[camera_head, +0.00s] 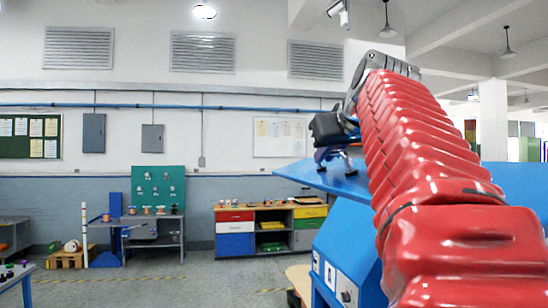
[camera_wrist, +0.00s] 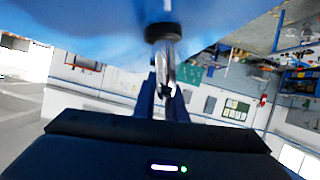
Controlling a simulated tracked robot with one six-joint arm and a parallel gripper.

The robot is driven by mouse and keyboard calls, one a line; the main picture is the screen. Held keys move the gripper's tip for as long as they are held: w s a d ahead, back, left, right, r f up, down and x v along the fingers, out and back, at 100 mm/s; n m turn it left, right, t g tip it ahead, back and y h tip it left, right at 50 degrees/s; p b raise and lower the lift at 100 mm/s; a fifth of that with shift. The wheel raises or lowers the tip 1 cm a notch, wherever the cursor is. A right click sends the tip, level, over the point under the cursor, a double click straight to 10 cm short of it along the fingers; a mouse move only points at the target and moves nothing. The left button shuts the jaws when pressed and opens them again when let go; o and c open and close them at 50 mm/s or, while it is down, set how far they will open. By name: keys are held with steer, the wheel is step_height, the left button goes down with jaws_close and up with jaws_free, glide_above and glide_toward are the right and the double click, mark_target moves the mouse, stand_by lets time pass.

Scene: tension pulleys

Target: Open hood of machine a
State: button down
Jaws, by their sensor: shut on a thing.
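The blue hood (camera_head: 310,178) of the machine shows in the head view as a tilted panel, with its left edge out over the blue machine body (camera_head: 345,245). It looks raised, with a gap below it. In the wrist view the hood (camera_wrist: 90,22) fills the top, blurred. A shiny metal handle (camera_wrist: 165,62) with a dark round base stands out from it. My gripper (camera_head: 338,157) is at the hood's upper face, and its blue fingers (camera_wrist: 164,95) are shut on the handle. My red-sleeved arm hides the hood's right part.
Machine buttons (camera_head: 330,276) are on the body's front panel. A workbench with coloured drawers (camera_head: 262,228) and a desk with a green pegboard (camera_head: 158,188) stand by the back wall. The floor (camera_head: 200,282) at front left is mostly clear.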

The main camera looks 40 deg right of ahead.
steer(key=shift+s+d, duration=0.1)
steer(key=c, duration=2.1)
jaws_free()
steer(key=shift+o, duration=1.4)
steer(key=v, duration=1.4)
steer(key=shift+r, duration=0.1)
